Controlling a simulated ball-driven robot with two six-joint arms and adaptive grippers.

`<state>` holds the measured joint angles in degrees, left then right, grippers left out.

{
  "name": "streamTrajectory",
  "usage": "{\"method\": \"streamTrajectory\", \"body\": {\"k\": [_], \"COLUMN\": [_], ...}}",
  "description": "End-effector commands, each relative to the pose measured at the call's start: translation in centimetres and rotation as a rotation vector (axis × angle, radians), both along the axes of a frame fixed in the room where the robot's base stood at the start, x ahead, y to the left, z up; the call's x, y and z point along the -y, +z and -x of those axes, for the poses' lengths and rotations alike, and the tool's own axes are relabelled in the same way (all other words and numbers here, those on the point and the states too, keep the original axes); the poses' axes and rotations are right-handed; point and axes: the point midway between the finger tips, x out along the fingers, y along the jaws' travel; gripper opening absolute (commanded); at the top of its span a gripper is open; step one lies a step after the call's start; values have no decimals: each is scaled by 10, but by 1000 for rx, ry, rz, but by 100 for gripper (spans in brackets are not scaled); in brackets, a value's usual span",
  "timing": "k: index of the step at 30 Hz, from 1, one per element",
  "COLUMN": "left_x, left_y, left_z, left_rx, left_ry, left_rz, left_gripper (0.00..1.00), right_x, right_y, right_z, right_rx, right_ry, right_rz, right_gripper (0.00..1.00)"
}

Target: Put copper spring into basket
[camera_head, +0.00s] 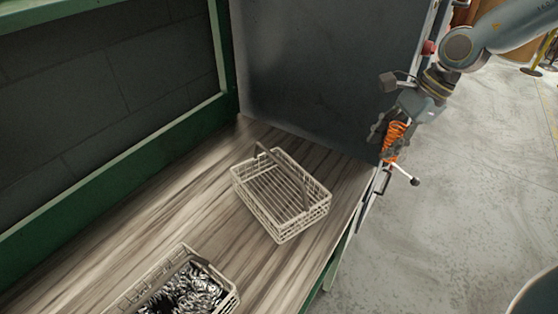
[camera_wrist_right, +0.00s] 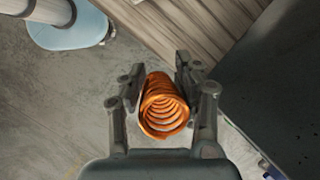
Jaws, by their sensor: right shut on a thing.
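My right gripper (camera_head: 391,135) is at the upper right in the head view, shut on an orange-copper spring (camera_head: 396,134). In the right wrist view the spring (camera_wrist_right: 163,106) sits between the two fingers of the gripper (camera_wrist_right: 161,88), with its coil opening facing the camera. The gripper holds it beyond the right edge of the wooden bench top, beside the dark panel. An empty wire basket (camera_head: 282,195) with a raised handle stands on the bench, to the left of and lower in the picture than the gripper. My left gripper is not in view.
A second wire basket (camera_head: 232,300) at the lower middle holds many dark metal springs. The wooden bench top (camera_head: 170,205) is clear left of the baskets. A tall dark panel (camera_head: 320,70) stands at the bench's far end. A lever with a black knob (camera_head: 414,181) juts out near the gripper.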

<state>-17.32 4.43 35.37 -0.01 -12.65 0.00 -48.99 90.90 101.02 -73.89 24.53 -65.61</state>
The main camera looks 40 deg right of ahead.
Motion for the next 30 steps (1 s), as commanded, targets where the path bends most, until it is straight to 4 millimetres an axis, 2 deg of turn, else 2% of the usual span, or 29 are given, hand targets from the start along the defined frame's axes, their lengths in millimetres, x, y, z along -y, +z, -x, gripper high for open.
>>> {"method": "streamTrajectory", "body": {"k": [6, 9, 12, 14, 26, 30], "left_x": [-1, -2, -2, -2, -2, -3], "left_y": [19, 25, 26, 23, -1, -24], "left_z": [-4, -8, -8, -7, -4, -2], "left_rx": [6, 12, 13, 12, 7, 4], "left_ry": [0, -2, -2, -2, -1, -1], "left_rz": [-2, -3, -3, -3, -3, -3], "left_gripper": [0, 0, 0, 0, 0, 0], "right_x": [7, 10, 11, 9, -26, -48], "right_y": [-14, -19, -24, -28, -48, -50], "right_z": [42, 59, 67, 67, 33, 14], "right_rx": [-1, 7, 20, 35, 234, 228], "right_ry": [5, 12, 14, 13, 12, 27], "right_rz": [1, 4, -2, -18, -220, -212], "right_gripper": [0, 0, 0, 0, 0, 0]}}
